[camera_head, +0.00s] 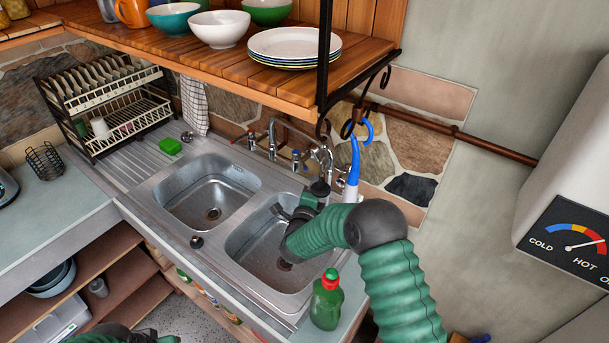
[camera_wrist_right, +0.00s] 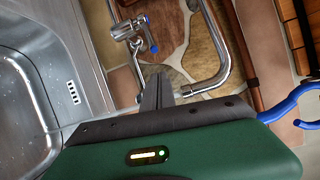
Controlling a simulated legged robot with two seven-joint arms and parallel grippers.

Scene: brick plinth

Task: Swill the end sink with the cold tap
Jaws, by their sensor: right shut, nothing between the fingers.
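The end sink (camera_head: 250,250) is the right-hand steel basin, partly hidden by my right arm. In the wrist view its wall and overflow slots show at the left (camera_wrist_right: 20,105). A tap with blue marks (camera_wrist_right: 130,28) stands behind it, beside a curved steel spout (camera_wrist_right: 222,70). In the head view a blue-marked tap (camera_head: 296,157) stands behind the basins. My right gripper (camera_head: 320,187) is over the sink's back rim, shut and empty; its fingers (camera_wrist_right: 157,92) point at the blue-marked tap, apparently just short of it. Part of my left arm shows at the bottom edge; its jaws cannot be made out.
A green bottle (camera_head: 326,300) stands at the front right corner. A blue-and-white brush or bottle (camera_head: 352,172) stands close to my right arm. A wooden shelf (camera_head: 290,82) with bowls and plates overhangs the back. A green sponge (camera_head: 170,146) and dish rack (camera_head: 108,110) are left.

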